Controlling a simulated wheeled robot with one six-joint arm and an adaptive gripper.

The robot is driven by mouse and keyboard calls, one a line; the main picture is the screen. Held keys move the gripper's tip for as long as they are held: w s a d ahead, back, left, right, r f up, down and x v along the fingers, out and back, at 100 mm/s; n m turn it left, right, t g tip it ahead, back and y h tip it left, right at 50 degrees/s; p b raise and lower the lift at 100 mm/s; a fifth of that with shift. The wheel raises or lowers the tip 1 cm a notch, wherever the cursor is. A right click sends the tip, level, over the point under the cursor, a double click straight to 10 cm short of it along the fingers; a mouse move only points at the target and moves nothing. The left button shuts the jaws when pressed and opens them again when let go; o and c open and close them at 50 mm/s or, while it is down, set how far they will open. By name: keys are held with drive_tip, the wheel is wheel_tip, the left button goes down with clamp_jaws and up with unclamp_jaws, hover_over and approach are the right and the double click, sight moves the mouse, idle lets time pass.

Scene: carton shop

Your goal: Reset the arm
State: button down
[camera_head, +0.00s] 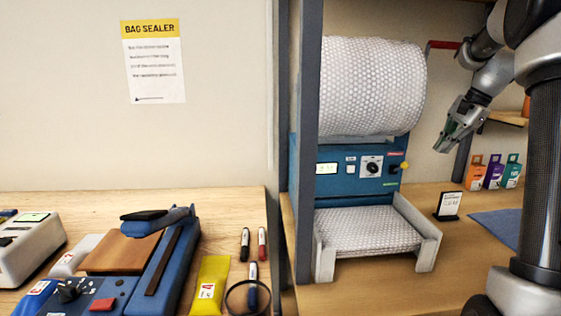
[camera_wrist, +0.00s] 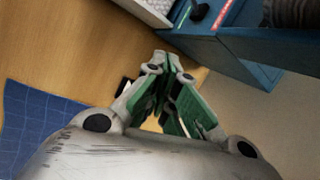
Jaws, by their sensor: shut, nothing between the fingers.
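My gripper (camera_head: 447,143) is at the upper right in the head view, in the air beside the bubble-wrap machine. Its green-padded fingers also show in the wrist view (camera_wrist: 163,62), with the tips together and nothing between them. My arm comes in from the right edge of the head view. The bubble-wrap machine has a large roll (camera_head: 371,87) on top, a blue control panel (camera_head: 345,171) with a knob, and a sheet of wrap lying in the tray (camera_head: 428,241) below. In the wrist view the blue housing (camera_wrist: 233,55) is beyond the fingertips.
A black-and-white sign (camera_head: 448,205) and several small coloured boxes (camera_head: 493,172) stand on the wooden counter right of the machine. A blue mat (camera_head: 498,228) lies nearer. A blue bag sealer (camera_head: 165,270), markers (camera_head: 262,243) and a yellow pouch (camera_head: 209,285) are on the left bench.

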drive_tip(key=s+a+f+n+h, duration=0.1)
drive_tip(key=s+a+n, duration=0.3)
drive_tip(key=s, duration=0.6)
drive_tip(key=s+a+f+n+t+h, duration=0.1)
drive_tip(key=s+a+n, duration=0.4)
drive_tip(key=s, duration=0.6)
drive_tip(key=s+a+f+n+h, duration=0.1)
drive_tip(key=s+a+n, duration=0.4)
drive_tip(key=s, duration=0.5)
drive_tip(key=shift+s+a+t+h, duration=0.3)
drive_tip(key=shift+s+h, duration=0.05)
drive_tip(key=shift+h, duration=0.05)
drive_tip(key=shift+f, duration=0.1)
